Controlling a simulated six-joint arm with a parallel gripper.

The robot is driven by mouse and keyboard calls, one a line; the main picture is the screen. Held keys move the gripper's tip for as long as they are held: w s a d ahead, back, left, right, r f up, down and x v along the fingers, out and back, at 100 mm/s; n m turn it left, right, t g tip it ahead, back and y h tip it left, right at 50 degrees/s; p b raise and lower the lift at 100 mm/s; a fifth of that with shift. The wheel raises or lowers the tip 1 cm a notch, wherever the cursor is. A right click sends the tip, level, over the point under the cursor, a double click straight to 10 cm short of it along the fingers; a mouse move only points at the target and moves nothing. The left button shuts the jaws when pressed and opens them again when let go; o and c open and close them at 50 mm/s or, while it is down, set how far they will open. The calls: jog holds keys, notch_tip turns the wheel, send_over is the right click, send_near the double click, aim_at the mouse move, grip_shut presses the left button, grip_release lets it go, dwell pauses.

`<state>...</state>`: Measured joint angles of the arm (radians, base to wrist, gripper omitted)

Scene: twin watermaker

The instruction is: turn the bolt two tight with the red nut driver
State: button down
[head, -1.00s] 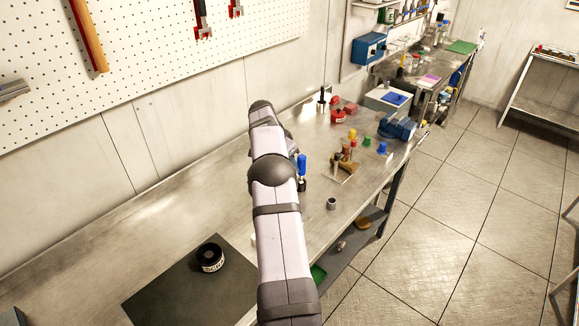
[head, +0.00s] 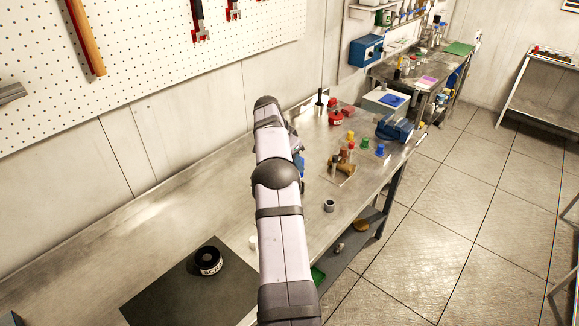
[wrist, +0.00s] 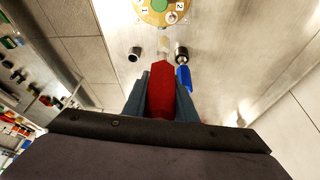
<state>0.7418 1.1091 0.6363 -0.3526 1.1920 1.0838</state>
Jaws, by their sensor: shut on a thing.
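My gripper (wrist: 161,92) is shut on the red nut driver (wrist: 161,98), with a blue-grey finger on each side of its red handle. The driver's pale shaft (wrist: 164,46) points up the wrist view towards a round yellow plate (wrist: 143,13) with a green centre and labels 1 and 2. The plate is cut off by the top edge. The label 2 (wrist: 172,17) is near the shaft's line, but I cannot make out bolt two or tell whether the driver touches it. In the head view my arm hides the gripper and driver.
Two dark cylinders, left (wrist: 135,54) and right (wrist: 181,54), flank the shaft, with a blue handle (wrist: 184,77) below the right one. In the head view, a grey ring (head: 329,205), a blue vise (head: 394,130) and a black round container (head: 208,261) stand on the bench.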

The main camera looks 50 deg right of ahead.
jog(key=a+n+t, duration=0.1)
jog(key=n, duration=0.1)
jog(key=a+f+n+t+b, duration=0.1)
jog(key=n, duration=0.2)
jog(key=shift+w+a+f, duration=0.1)
jog(key=shift+w+a, duration=0.05)
jog(key=shift+a, duration=0.2)
jog(key=shift+w+d+n+t+y, duration=0.1)
jog(key=shift+w+n+t+y, duration=0.25)
jog(key=shift+n, duration=0.9)
jog(key=shift+w+d+n+t+y, duration=0.1)
jog(key=shift+w+n+t+y, duration=0.3)
jog(key=shift+n, duration=0.8)
jog(key=shift+w+n+t+y, duration=0.15)
jog(key=shift+w+n+t, duration=0.35)
jog(key=shift+n, duration=0.75)
jog(key=shift+f, duration=0.15)
jog(key=shift+f+b, duration=1.4)
jog(key=shift+f, duration=0.3)
